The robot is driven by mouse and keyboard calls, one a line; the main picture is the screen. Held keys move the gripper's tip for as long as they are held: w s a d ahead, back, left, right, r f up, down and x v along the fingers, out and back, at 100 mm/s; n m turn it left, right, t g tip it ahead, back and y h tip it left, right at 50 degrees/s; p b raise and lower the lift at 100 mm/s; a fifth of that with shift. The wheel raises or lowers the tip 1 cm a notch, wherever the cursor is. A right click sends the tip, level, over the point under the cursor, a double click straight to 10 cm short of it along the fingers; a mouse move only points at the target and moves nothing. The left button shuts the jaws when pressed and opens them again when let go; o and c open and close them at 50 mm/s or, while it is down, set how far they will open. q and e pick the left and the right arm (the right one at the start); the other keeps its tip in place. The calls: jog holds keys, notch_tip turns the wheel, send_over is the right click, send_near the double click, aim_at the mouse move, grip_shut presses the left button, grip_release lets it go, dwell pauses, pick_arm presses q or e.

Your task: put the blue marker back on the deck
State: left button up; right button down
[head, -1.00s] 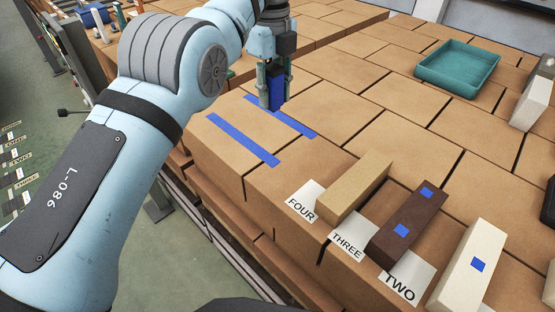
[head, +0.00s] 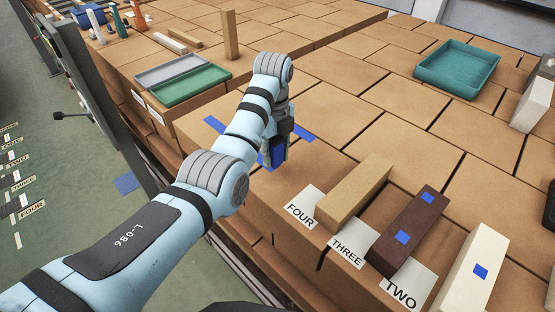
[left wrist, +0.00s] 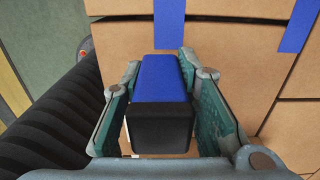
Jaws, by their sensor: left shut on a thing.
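The blue marker (head: 277,157), a blue block with a black end, is in my left gripper (head: 274,162), close over the brown brick deck (head: 330,150). In the left wrist view the marker (left wrist: 162,80) lies between the two teal-padded fingers of the gripper (left wrist: 160,66), its black end toward the camera. I cannot tell whether its far end touches the deck. A blue strip (head: 213,124) on the deck shows left of the arm, partly covered by it. In the left wrist view one blue strip (left wrist: 170,22) is beyond the marker and another (left wrist: 297,25) is to the right.
Tan (head: 353,193), dark brown (head: 417,215) and cream (head: 475,265) blocks stand along the front edge by number labels. A teal tray (head: 457,68) is farther back. Grey (head: 172,70) and green (head: 190,84) trays lie behind my arm. A blue square (head: 125,183) is on the floor.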

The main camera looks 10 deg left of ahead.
pick_arm(q)
notch_tip(320, 180, down, 2)
jog(key=shift+f, duration=0.35)
jog(key=shift+r, duration=0.1)
jog(key=shift+s+d, duration=0.1)
jog(key=o, duration=1)
jog(key=shift+f, duration=0.2)
jog(key=shift+r, duration=0.1)
